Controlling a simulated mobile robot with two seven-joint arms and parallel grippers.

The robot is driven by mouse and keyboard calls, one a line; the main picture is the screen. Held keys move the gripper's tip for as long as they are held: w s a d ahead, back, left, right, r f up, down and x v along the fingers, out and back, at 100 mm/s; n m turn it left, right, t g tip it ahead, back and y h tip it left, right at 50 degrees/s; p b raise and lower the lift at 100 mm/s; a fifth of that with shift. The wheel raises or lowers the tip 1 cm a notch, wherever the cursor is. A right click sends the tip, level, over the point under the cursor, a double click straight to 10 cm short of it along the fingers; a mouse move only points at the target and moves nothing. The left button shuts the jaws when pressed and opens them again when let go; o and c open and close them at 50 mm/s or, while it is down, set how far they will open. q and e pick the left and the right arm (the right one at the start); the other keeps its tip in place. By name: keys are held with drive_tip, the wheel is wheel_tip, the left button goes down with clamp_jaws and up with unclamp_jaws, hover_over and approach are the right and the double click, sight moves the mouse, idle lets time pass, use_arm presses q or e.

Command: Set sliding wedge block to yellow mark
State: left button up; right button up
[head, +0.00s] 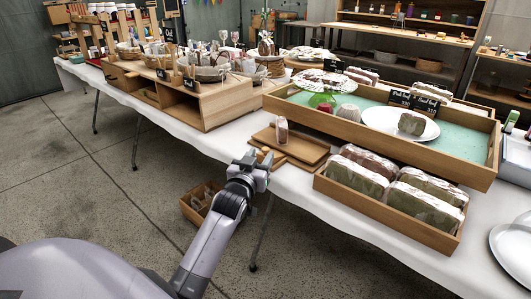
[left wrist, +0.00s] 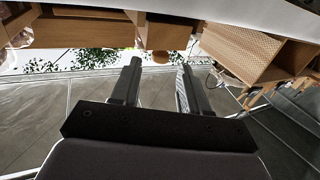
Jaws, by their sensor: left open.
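My left gripper (head: 257,163) is open and empty at the table's front edge, in front of a low wooden stand (head: 297,150). A small wooden piece (head: 265,153) shows just beyond the fingers; it may be the sliding wedge block, but it is partly hidden and I cannot be sure. In the left wrist view the two open fingers (left wrist: 159,68) point at a small rounded wooden piece (left wrist: 161,57) below a wooden board (left wrist: 168,36), with a gap between. I cannot make out a yellow mark in either view. My right gripper is not in view.
A wrapped slice (head: 281,130) stands upright on the stand. A wooden tray of wrapped loaves (head: 356,181) is to its right, and a wooden display box (head: 205,115) is to its left. A wooden crate (head: 190,212) sits on the floor below. White tablecloth (head: 330,205) covers the table.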

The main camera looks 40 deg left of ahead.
sight(264, 151)
use_arm(q)
drive_tip(key=shift+b+x, duration=0.45)
drive_tip(key=shift+x, duration=2.1)
